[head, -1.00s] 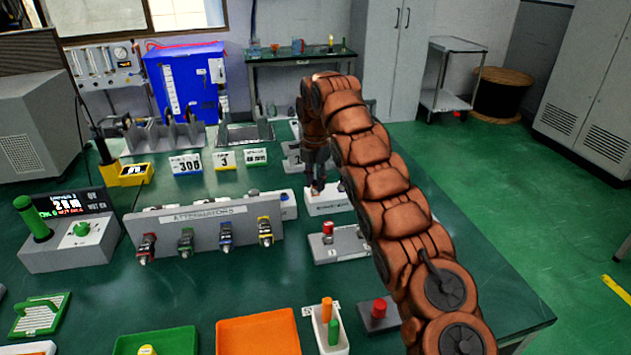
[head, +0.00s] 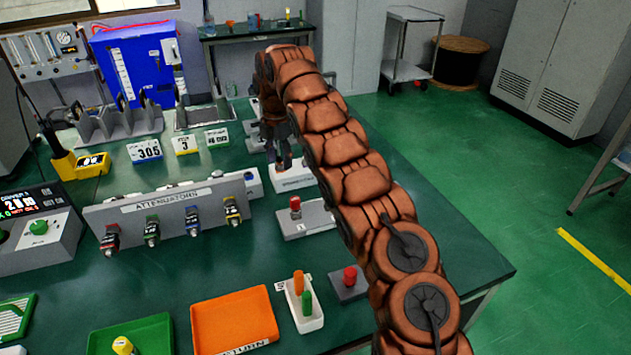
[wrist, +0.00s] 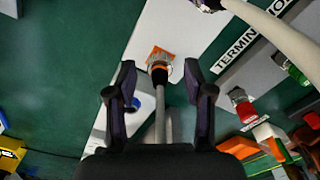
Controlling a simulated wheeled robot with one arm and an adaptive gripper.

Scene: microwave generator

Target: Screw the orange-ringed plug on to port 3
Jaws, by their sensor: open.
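In the wrist view, a plug with a silver collar (wrist: 158,62) and orange around it sits at a white panel (wrist: 185,28). A dark neck and grey cable (wrist: 160,118) run from it down between my fingers. My gripper (wrist: 160,88) is open, with one dark finger on each side of the cable, just behind the plug. I see no finger touching it. In the head view, my gripper (head: 283,163) is over the white block (head: 293,181) at the back of the bench. The plug is too small or hidden there. I cannot read a port number 3.
The attenuator rack (head: 165,207) stands left of my gripper. A grey block with a red-topped part (head: 295,207) is in front. An orange tray (head: 233,318) and a white bin (head: 303,307) lie nearer. A pale curved tube (wrist: 275,30) crosses the wrist view's upper right.

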